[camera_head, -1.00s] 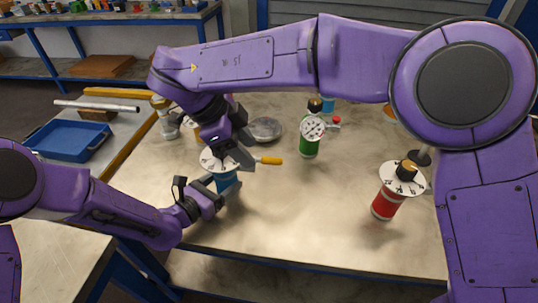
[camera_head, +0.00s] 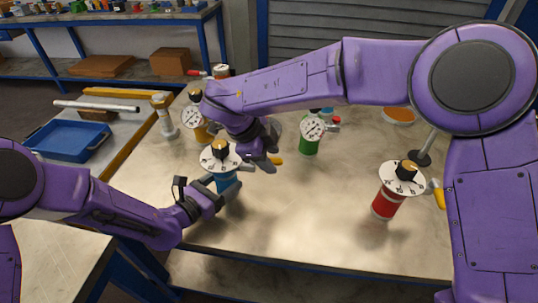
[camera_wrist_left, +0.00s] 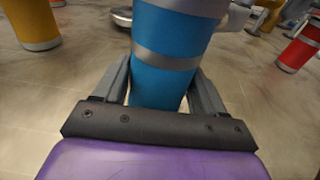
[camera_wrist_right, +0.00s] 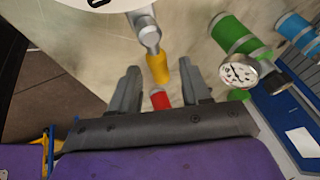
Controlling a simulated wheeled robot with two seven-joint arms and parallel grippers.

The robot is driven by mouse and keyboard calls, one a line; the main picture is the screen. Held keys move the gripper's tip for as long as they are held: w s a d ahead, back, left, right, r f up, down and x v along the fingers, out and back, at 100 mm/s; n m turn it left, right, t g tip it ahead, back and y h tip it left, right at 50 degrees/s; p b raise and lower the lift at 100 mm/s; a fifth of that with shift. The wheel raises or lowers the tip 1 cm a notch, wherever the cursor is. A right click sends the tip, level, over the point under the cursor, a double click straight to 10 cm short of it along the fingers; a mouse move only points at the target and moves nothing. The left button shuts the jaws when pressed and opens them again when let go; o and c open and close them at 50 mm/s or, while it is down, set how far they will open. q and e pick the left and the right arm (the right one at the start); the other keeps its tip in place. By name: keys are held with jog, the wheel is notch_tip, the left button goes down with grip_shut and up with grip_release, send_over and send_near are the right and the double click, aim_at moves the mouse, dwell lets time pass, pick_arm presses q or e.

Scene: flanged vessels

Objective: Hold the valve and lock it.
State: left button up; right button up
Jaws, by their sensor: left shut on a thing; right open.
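The blue valve (camera_head: 228,180) stands on the table's left part, with a white dial (camera_head: 210,160) and a black-and-orange knob (camera_head: 220,149) on top. My left gripper (camera_head: 207,197) is shut around its blue body, which shows between the fingers in the left wrist view (camera_wrist_left: 165,75). My right gripper (camera_head: 266,158) is open beside the dial, to its right. In the right wrist view, the valve's yellow lever handle (camera_wrist_right: 157,68) lies in line with the gap between the open fingers; contact cannot be told. In the head view the gripper mostly hides this handle.
A green vessel (camera_head: 309,147) with a gauge stands right of my right gripper. A red vessel (camera_head: 386,203) with a dial stands farther right. A yellow vessel (camera_head: 203,133) with a gauge is behind the blue valve. The front middle of the table is clear.

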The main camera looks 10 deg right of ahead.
grip_shut()
jog(key=shift+a+m, duration=0.1)
jog(key=shift+m, duration=0.2)
jog(key=shift+s+a+m+g+y, duration=0.25)
jog(key=shift+a+m+g+y, duration=0.6)
jog(key=shift+m, duration=2.05)
jog(key=shift+s+a+m+g+y, duration=0.4)
jog(key=shift+a+m+g, duration=0.75)
jog(key=shift+m, duration=1.75)
jog(key=shift+s+a+m+g+y, duration=0.15)
jog(key=shift+a+m+g+y, duration=0.85)
jog(key=shift+m, duration=1.9)
jog(key=shift+d+g, duration=0.25)
jog(key=shift+g, duration=0.05)
